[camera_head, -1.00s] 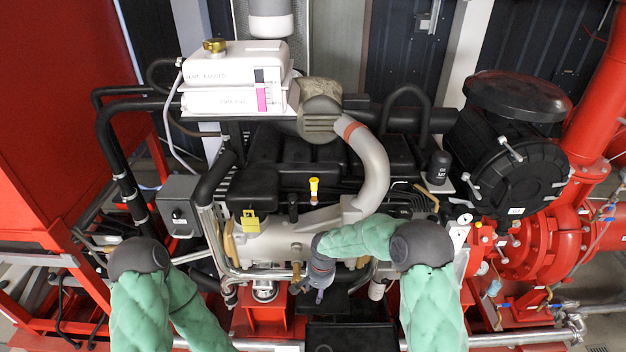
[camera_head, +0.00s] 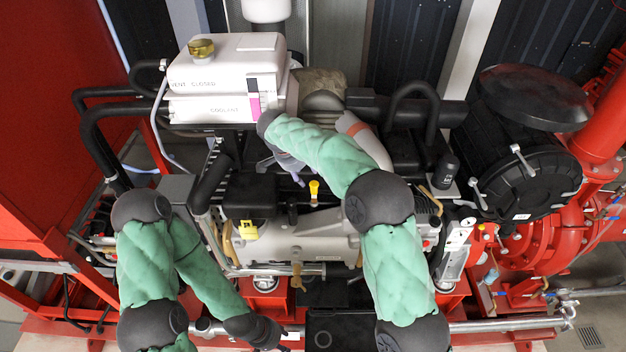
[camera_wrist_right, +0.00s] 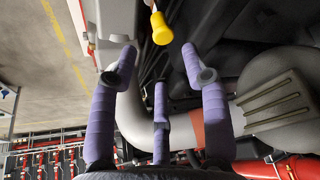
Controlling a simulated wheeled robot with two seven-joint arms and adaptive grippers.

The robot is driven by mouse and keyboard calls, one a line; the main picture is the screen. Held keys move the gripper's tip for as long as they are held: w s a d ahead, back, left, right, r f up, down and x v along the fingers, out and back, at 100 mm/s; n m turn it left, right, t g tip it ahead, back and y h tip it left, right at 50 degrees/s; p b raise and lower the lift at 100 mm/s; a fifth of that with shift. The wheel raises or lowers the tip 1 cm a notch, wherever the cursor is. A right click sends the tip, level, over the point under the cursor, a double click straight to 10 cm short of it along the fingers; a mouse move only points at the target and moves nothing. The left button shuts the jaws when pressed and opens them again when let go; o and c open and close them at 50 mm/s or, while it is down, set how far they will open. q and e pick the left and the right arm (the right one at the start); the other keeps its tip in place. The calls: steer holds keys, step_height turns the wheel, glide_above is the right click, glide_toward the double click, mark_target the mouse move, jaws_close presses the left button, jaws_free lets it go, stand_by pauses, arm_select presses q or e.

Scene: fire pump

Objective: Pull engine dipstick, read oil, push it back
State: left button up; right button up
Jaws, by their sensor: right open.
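The engine dipstick has a yellow handle (camera_head: 314,190) and stands seated at the front of the black engine top (camera_head: 375,172). The handle also shows at the top of the right wrist view (camera_wrist_right: 161,29). My right gripper (camera_head: 283,168) is in the air just up and left of the handle in the head view, partly hidden by its own arm. In the wrist view its purple fingers (camera_wrist_right: 160,62) are spread and empty, with the yellow handle beyond the tips. My left gripper (camera_head: 268,336) is low in the head view; its fingers are not clear.
A white coolant tank (camera_head: 225,75) stands behind and left of the handle. A grey pipe (camera_head: 365,140) curves close to my right arm. A second yellow part (camera_head: 249,230) sits left of the dipstick. A black air filter (camera_head: 525,165) is at right.

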mark_target(312, 185)
steer(key=p+x, duration=0.2)
steer(key=x, duration=0.9)
